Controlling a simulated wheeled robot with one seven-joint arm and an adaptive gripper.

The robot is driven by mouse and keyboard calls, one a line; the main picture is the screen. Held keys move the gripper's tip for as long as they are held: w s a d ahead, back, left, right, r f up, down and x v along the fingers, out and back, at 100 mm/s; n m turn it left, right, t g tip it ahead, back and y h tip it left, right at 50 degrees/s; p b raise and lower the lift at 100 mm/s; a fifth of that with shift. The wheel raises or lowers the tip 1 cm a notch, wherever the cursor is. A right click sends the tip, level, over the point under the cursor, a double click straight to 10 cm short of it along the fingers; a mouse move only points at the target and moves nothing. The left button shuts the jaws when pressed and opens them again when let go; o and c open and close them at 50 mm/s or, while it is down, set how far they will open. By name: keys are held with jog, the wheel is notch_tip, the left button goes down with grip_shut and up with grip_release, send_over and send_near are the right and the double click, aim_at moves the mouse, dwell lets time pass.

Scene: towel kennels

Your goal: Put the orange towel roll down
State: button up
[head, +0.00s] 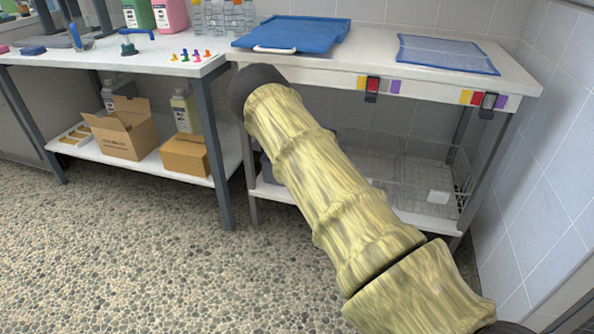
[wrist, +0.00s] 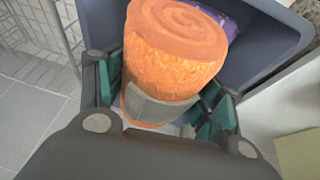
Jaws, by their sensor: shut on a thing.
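The orange towel roll (wrist: 170,68) stands nearly upright in the wrist view, with its spiral end facing up and a grey band around its lower part. My gripper (wrist: 160,108) is shut on it, with green-padded fingers on both sides. The roll is over or inside a grey-blue bin (wrist: 283,40). Its lower end is hidden, so I cannot tell whether it touches the bottom. In the head view my arm hides the gripper and the roll.
A purple thing (wrist: 222,17) lies behind the roll in the bin. A wire crate (wrist: 35,28) is at the left. In the head view, blue trays (head: 290,34) lie on the white bench (head: 375,66), and cardboard boxes (head: 122,132) sit on the left shelf.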

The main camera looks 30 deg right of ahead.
jog(key=shift+w+d+f, duration=0.1)
jog(key=shift+w+f, duration=0.1)
jog(key=shift+w, duration=0.2)
jog(key=shift+w+f+b, duration=0.1)
jog(key=shift+f+b, duration=0.05)
jog(key=shift+b, duration=0.2)
jog(key=f, duration=0.2)
jog(key=f+b, duration=0.2)
jog(key=f, duration=0.1)
jog(key=shift+w+a+f, duration=0.15)
jog(key=shift+a+f, duration=0.1)
jog(key=shift+f, duration=0.1)
jog(key=shift+f+b, duration=0.95)
jog(key=shift+f, duration=0.95)
jog(key=shift+f, duration=0.2)
jog(key=o, duration=1.1)
